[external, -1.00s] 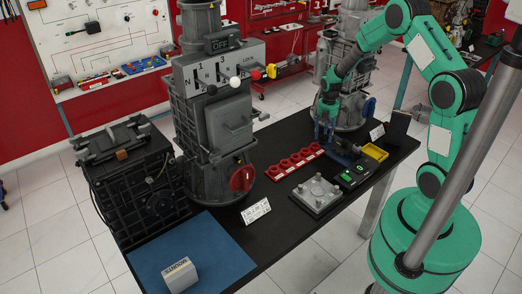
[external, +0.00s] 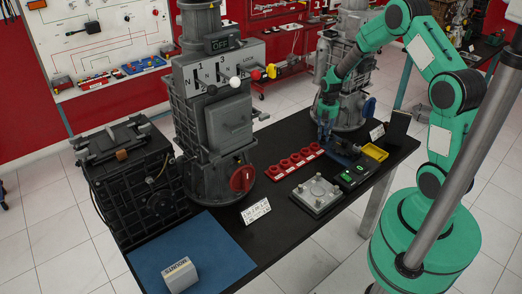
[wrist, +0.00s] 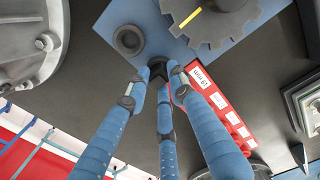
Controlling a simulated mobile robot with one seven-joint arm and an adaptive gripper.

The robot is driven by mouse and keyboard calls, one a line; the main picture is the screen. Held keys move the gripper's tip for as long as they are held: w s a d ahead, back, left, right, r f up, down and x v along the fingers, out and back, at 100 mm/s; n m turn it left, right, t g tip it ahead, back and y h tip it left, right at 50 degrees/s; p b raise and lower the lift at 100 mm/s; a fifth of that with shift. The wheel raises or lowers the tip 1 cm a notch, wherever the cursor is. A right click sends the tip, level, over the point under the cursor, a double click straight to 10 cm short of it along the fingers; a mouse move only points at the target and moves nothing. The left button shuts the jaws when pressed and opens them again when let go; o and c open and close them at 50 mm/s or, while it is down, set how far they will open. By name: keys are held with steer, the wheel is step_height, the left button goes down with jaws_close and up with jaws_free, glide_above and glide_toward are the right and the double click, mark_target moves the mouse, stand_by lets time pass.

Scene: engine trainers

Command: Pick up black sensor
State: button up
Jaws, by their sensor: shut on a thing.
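My gripper (wrist: 158,72) has three blue fingers with dark tips. In the wrist view the tips meet around a small dark piece (wrist: 157,62), which looks like the black sensor; the tips hide most of it. It is at the near edge of a blue plate (wrist: 172,28), and I cannot tell whether it touches the plate. In the external view my gripper (external: 325,138) is low over the table by the blue fixture (external: 343,146), and the sensor is too small to make out there.
The plate carries a dark toothed wheel (wrist: 215,22) and a black ring (wrist: 128,40). A red holder (external: 293,163) is close by on the left. A metal plate with pegs (external: 316,197), a green-lit display box (external: 352,177) and a yellow bin (external: 375,152) are nearby. A large engine (external: 345,65) stands behind.

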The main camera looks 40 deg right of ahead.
steer(key=shift+w+r, duration=0.1)
steer(key=shift+r, duration=0.1)
steer(key=shift+r, duration=0.25)
step_height(320, 180, up, 3)
steer(key=shift+f+p, duration=0.1)
steer(key=shift+p, duration=0.55)
steer(key=s+a, duration=0.1)
steer(key=s, duration=0.4)
steer(key=s+a+r+p, duration=0.1)
steer(key=s+a, duration=0.1)
steer(key=s, duration=0.3)
steer(key=s+a+p, duration=0.1)
steer(key=s, duration=0.4)
steer(key=shift+s+a+r, duration=0.2)
steer(key=shift+s, duration=0.05)
jaws_close()
